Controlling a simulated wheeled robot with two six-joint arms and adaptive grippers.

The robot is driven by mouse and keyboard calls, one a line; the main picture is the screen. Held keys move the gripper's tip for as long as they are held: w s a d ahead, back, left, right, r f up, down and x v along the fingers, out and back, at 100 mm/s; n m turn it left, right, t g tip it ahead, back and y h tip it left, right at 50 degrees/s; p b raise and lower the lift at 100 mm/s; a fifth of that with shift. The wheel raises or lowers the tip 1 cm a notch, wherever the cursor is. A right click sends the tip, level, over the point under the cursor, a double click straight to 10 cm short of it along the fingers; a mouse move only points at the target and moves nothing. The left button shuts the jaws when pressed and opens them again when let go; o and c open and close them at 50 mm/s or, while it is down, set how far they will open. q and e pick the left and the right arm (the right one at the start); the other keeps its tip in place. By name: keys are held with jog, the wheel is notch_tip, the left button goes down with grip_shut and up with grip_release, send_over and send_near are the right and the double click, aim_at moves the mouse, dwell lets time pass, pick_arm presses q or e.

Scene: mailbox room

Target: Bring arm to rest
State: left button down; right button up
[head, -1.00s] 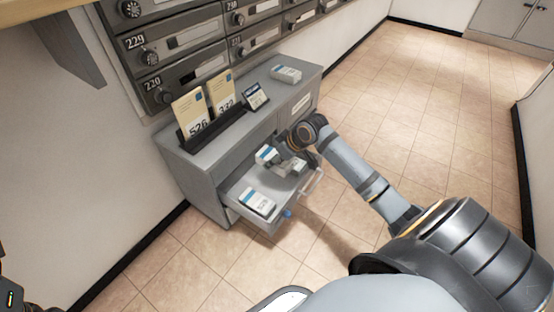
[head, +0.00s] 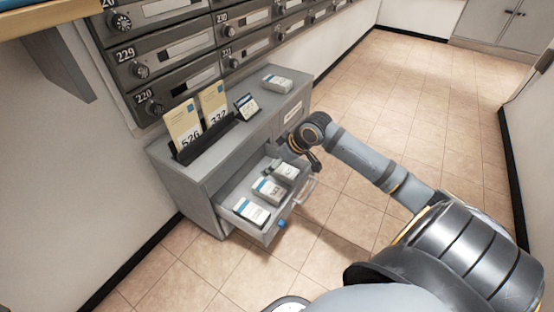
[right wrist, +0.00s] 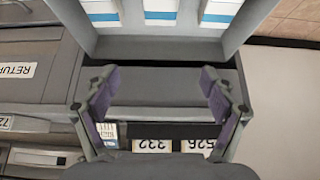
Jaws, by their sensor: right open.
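My right gripper (head: 306,154) is above the back end of the open drawer (head: 268,236) in the head view, apart from its contents. In the right wrist view my right gripper (right wrist: 160,88) has its two fingers spread wide with nothing between them. White-and-blue packs lie in the drawer: a front one (head: 251,212), a middle one (head: 268,190) and a rear one (head: 286,173). The packs also show in a row at the top of the right wrist view (right wrist: 160,10). My left gripper is not in view.
The grey cabinet (head: 180,190) carries a dark holder with upright cards (head: 184,128), a small sign (head: 247,107) and another pack (head: 277,83). Numbered mailboxes (head: 165,62) line the wall behind. A shelf (head: 50,20) juts out upper left. The tiled floor at right is clear.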

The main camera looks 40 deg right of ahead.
jog(key=shift+v, duration=1.25)
